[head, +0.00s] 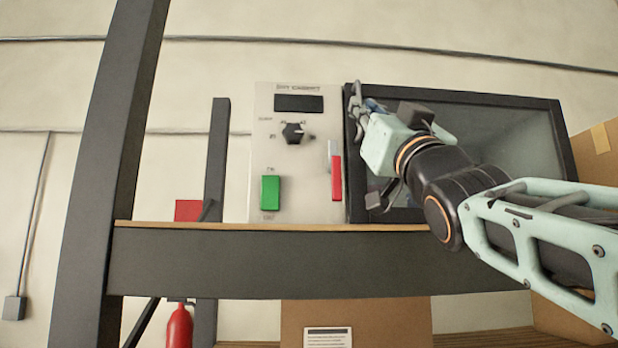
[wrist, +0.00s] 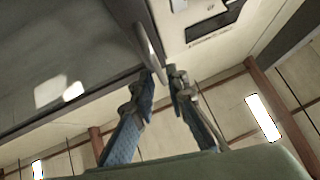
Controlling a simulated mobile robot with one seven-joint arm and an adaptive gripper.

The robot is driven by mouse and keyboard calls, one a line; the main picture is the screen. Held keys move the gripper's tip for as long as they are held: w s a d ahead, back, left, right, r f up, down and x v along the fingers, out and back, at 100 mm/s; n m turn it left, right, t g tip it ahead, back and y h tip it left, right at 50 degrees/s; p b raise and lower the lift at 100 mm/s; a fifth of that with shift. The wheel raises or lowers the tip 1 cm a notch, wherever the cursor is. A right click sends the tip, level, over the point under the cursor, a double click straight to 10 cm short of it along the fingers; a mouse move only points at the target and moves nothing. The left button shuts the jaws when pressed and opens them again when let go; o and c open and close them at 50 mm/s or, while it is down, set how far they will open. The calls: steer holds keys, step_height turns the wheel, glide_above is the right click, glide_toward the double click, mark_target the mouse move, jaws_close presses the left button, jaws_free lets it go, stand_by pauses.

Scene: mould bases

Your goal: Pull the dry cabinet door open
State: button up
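The dry cabinet has a dark-framed glass door (head: 520,140) that looks closed, to the right of its pale control panel (head: 318,160). The door's slim grey handle stands at the door's left edge; in the wrist view the handle (wrist: 148,38) runs down to between my fingertips. My gripper (head: 358,104) reaches the upper left of the door from the right. In the wrist view its fingers (wrist: 162,77) are drawn in close on both sides of the handle's near end and appear shut on it. My arm hides part of the door.
The panel carries a display (head: 299,103), a black knob (head: 293,133), a green switch (head: 270,193) and a red lever (head: 336,178). The cabinet stands on a dark-edged shelf (head: 250,262) with a post (head: 110,140) at left. A cardboard box (head: 600,150) stands close at right.

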steer(key=shift+p+x, duration=0.45)
steer(key=shift+x, duration=1.25)
jaws_close()
steer(key=shift+s, duration=0.15)
